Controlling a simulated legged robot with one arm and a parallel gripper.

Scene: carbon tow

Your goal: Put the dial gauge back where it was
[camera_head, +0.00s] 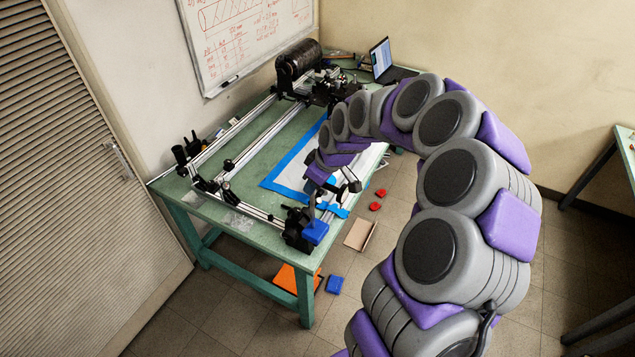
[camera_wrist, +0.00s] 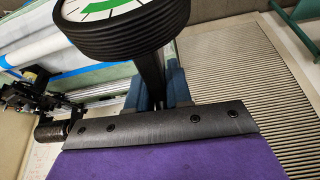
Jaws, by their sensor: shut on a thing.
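The dial gauge (camera_wrist: 118,28) fills the top of the wrist view. It has a black ribbed round body, a white face with a green band, and a black stem below. My gripper (camera_wrist: 160,88) is shut on the gauge's stem, with a blue-grey finger on each side. The gauge's top is cut off by the picture edge. In the head view my arm curves over the green workbench (camera_head: 232,222) and its end hangs near the bench's front right side. The gripper is small there, and I cannot tell the gauge from the dark parts around it.
A rail frame (camera_head: 240,127) with a black roll (camera_head: 299,60) lies on the bench. A blue-bordered white sheet (camera_head: 283,182) lies inside it. A laptop (camera_head: 384,62) stands at the back. An orange item (camera_head: 297,279), a blue box (camera_head: 334,284) and red pieces (camera_head: 376,206) lie on the floor.

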